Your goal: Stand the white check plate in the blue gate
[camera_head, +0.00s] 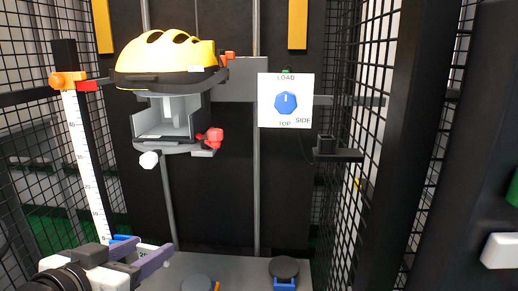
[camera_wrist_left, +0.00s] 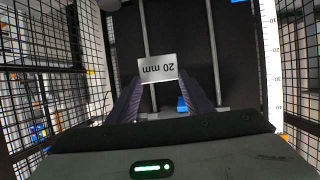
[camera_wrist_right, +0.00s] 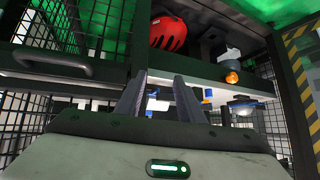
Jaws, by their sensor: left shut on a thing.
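The white check plate (camera_wrist_left: 157,68), printed "20 mm", is held between the fingertips of my left gripper (camera_wrist_left: 160,88), and its print is upside down in the left wrist view. In the head view my left gripper (camera_head: 148,258) is at the lower left near the ruler's foot, with part of the plate (camera_head: 146,249) showing behind a finger. A blue piece (camera_head: 122,238) shows at the ruler's foot, and another (camera_head: 284,285) under a black disc. I cannot tell which is the blue gate. My right gripper (camera_wrist_right: 163,82) is open and empty, seen only in its wrist view.
A yellow helmet (camera_head: 165,58) sits on a carriage on the rods, above the left gripper. A white ruler (camera_head: 85,160) stands at left. A dial panel (camera_head: 286,100) is at centre. Mesh walls flank both sides. A red helmet (camera_wrist_right: 169,34) shows near the right arm.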

